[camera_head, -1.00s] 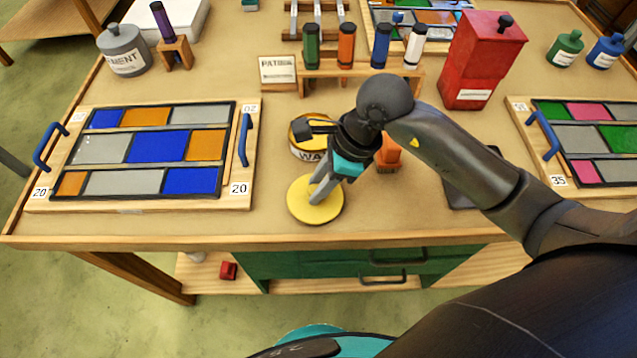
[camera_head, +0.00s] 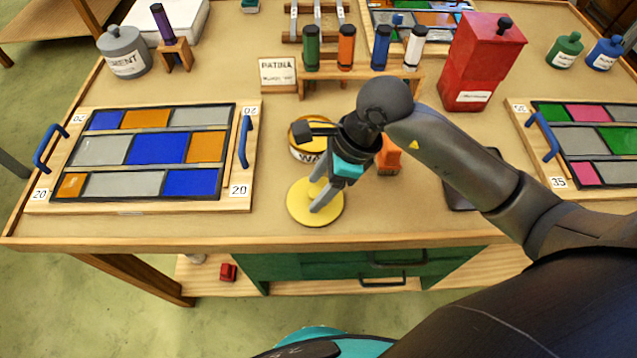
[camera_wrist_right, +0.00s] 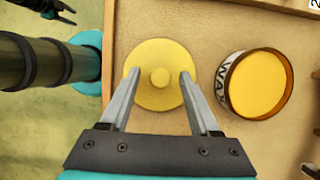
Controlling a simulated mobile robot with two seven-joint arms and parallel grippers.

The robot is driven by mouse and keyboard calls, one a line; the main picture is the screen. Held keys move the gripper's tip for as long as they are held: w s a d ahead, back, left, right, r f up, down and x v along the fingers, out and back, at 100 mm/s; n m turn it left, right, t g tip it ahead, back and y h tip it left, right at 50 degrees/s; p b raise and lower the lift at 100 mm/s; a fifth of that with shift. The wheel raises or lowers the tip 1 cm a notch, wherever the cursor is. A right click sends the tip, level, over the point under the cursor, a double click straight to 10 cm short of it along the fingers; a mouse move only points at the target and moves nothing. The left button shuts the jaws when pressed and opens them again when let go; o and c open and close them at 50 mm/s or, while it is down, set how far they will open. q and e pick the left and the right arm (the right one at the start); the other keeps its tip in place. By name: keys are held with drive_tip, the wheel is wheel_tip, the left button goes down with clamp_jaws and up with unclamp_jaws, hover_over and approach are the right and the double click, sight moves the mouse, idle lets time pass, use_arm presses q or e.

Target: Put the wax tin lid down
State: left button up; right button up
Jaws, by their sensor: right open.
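The wax tin lid (camera_head: 302,204) is a yellow disc with a small round knob. It lies flat on the bench near the front edge; it also shows in the right wrist view (camera_wrist_right: 160,94). My right gripper (camera_head: 317,194) is just above the lid, its open fingers on either side of the knob and apart from it. It also shows in the right wrist view (camera_wrist_right: 158,75). The open wax tin (camera_head: 306,152) stands just behind the lid, partly hidden by my gripper. In the right wrist view the tin (camera_wrist_right: 257,84) shows yellow wax inside. My left gripper is not in the head view.
A leaded panel on a board (camera_head: 240,198) lies to the left and another (camera_head: 549,178) to the right. An orange object (camera_head: 389,157) and a dark flat pad (camera_head: 462,190) lie right of the tin. A rack of tubes (camera_head: 432,78) and a red canister (camera_head: 478,65) stand behind.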

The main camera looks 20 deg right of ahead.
drive_tip(key=p+v, duration=0.1)
drive_tip(key=v, duration=1.1)
